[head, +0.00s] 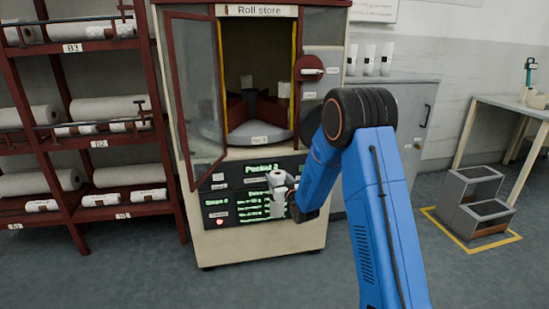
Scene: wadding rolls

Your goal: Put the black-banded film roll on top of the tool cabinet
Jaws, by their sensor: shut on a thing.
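My gripper (281,192) is in front of the roll store's display panel and is shut on a small white roll (268,183). The held roll is upright, partly covered by the fingers. At this size I cannot tell whether it has a black band. The grey cabinet (409,105) to the right of the roll store appears to be the tool cabinet. Three white rolls (369,60) stand upright on its top, toward the left. My blue arm hides part of the cabinet's front.
The roll store (257,245) has its glass door (194,90) swung open to the left. White rolls stand on its carousel (258,134). A rack (75,130) of rolls is at left. Grey steps (478,198) and a table (505,103) are at right. The cabinet top's right part looks clear.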

